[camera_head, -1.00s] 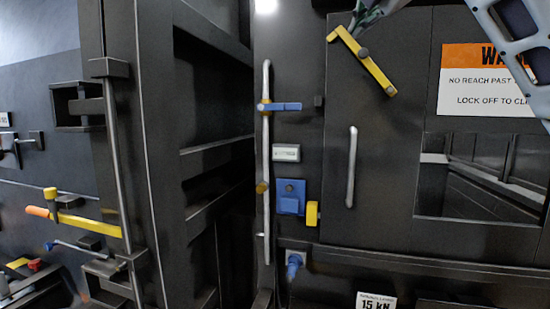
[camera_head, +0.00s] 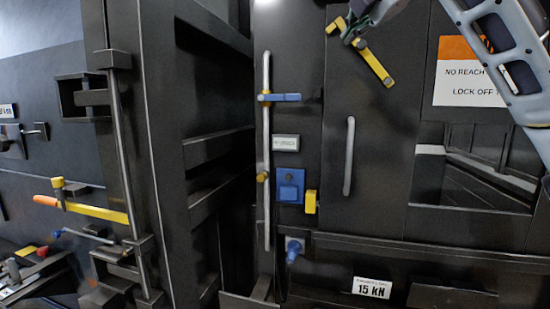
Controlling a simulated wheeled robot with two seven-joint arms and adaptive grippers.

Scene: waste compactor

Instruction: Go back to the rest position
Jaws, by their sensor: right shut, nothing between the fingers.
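My right gripper (camera_head: 350,36) comes in from the top right and is shut with nothing in it. In the picture it overlaps the upper part of the yellow lever (camera_head: 375,64) on the dark door panel; whether it touches the lever cannot be told. The lever slants down to the right. My right arm (camera_head: 497,42), a pale link with openings, crosses the top right and covers part of the orange and white warning sign (camera_head: 462,84). My left gripper is not in view.
A vertical grey handle (camera_head: 349,156) and an opening stand below the lever. A long rod (camera_head: 266,212) with a blue lever (camera_head: 280,98) runs up the frame to the left. A yellow lever with an orange grip (camera_head: 96,212) sticks out on the far left.

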